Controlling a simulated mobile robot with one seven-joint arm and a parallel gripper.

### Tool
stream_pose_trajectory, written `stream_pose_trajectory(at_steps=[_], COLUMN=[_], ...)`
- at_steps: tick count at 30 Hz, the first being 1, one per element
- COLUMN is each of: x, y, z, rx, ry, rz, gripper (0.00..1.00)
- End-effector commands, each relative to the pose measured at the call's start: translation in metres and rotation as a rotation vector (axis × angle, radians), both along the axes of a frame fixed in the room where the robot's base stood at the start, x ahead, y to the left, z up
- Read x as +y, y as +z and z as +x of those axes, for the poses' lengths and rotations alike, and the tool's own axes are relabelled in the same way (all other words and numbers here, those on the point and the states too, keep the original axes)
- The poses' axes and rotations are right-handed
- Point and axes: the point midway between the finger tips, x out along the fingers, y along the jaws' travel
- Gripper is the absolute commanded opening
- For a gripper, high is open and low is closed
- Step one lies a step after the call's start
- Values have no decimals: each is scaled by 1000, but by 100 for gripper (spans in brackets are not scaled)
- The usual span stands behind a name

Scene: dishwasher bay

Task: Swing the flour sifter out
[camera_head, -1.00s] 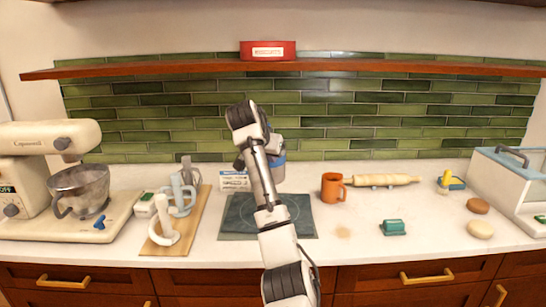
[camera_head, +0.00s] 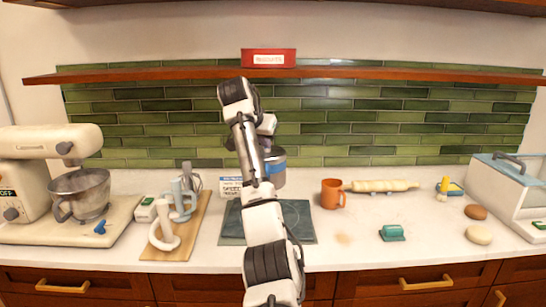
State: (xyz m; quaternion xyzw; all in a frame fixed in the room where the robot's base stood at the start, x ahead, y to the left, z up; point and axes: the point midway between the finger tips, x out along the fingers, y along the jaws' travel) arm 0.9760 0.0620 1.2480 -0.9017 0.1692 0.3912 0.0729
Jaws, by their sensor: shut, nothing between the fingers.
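A blue-grey metal vessel (camera_head: 278,172) stands at the back of the counter, mostly hidden behind my arm. It may be the flour sifter, but I cannot tell for certain. My arm rises over the middle of the counter and bends at the top. My gripper (camera_head: 231,143) shows only as a small dark part beyond the arm, up by the tiles. It is shut and empty. The arm hides most of it, and I cannot tell whether it touches the vessel.
A stand mixer (camera_head: 45,150) with a steel bowl (camera_head: 82,190) stands left. A wooden board (camera_head: 180,243) holds several handled items. An orange mug (camera_head: 332,193), a rolling pin (camera_head: 380,186) and a green butter dish (camera_head: 392,233) lie right. A red box (camera_head: 268,58) sits on the shelf (camera_head: 150,72).

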Motion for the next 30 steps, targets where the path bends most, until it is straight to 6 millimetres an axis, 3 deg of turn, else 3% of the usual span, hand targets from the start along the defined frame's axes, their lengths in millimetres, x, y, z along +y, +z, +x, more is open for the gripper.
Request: stream_pose_trajectory(at_steps=[8, 18, 20, 23, 26, 30], x=[12, 12, 20, 57, 120, 222], y=[15, 15, 13, 8, 7, 15], z=[-1, -1, 1, 7, 6, -28], rx=[1, 2, -17, -116, -295, -594], ry=[-4, -4, 18, 118, 287, 550], rz=[1, 1, -4, -22, -44, -53], gripper=[0, 0, 0, 0, 0, 0])
